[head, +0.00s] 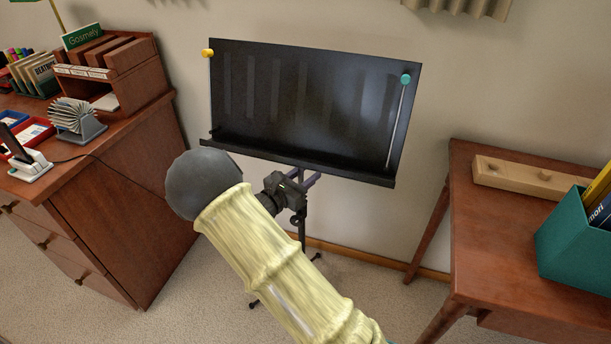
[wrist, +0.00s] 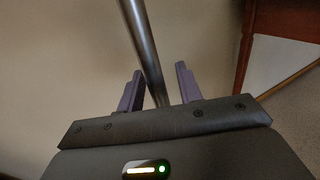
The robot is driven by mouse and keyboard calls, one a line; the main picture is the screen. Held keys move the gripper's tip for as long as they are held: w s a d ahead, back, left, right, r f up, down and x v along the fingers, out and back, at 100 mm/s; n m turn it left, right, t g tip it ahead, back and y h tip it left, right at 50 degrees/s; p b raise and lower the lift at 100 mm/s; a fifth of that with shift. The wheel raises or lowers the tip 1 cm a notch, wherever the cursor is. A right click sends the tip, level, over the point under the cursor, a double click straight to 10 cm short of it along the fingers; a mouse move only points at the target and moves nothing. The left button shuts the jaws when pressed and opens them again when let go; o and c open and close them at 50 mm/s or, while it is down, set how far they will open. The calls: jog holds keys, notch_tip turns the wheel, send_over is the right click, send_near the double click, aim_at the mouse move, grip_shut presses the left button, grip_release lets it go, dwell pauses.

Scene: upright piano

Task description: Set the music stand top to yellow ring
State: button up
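The music stand has a wide black top (head: 300,100), tilted back. A yellow knob (head: 208,53) sits at its upper left corner and a teal knob (head: 405,79) at its upper right. Its thin post (head: 302,230) runs down to legs on the carpet. My gripper (head: 308,178) is just under the top's lower lip, at the post. Contact cannot be told. I see no yellow ring on the visible post; part is hidden by my arm.
A wooden desk (head: 130,180) with organizers stands left. A wooden table (head: 490,225) stands right, holding a teal box (head: 575,245) and a wooden block (head: 525,178). The wall is close behind the stand. Carpet is clear between the furniture.

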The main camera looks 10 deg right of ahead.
aim_at(296, 129)
grip_shut()
jog(key=shift+r, duration=0.15)
notch_tip(296, 129, up, 15)
jog(key=p, duration=1.3)
jog(key=shift+w+a, duration=0.1)
jog(key=shift+w, duration=0.05)
jog(key=shift+r+p, duration=0.5)
jog(key=shift+p, duration=0.2)
grip_release()
jog(key=shift+f, duration=0.1)
jog(key=shift+s, duration=0.2)
